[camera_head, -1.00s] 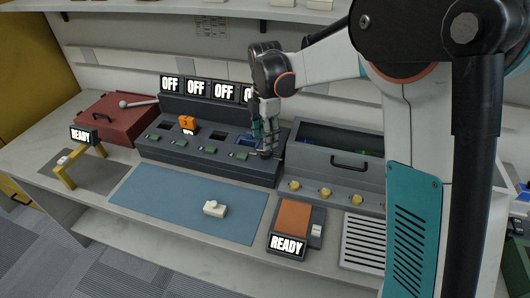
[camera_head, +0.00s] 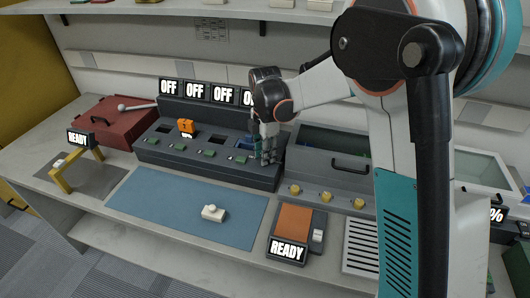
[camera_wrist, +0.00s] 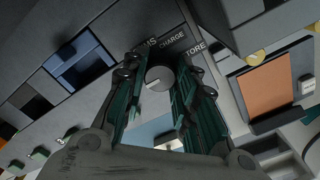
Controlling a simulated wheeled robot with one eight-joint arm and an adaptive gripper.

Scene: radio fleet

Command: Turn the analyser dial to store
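The analyser dial (camera_wrist: 159,78) is a round grey knob with a white mark, seen in the wrist view. Its mark points to the lower left of the picture. Printed labels beside it read CHARGE and STORE, with part of another word ending in MS; STORE is partly covered. My gripper (camera_wrist: 162,70) has its green-padded fingers on either side of the dial, with gaps showing between pads and knob. In the head view my gripper (camera_head: 266,157) points down at the right end of the dark charger console (camera_head: 205,171), and hides the dial there.
A grey bin with a black handle (camera_head: 350,165) stands just right of my gripper. In front are a blue mat (camera_head: 170,205) with a small white device (camera_head: 213,213), and an orange-topped unit (camera_head: 294,222) marked READY. OFF displays (camera_head: 196,90) rise behind the console.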

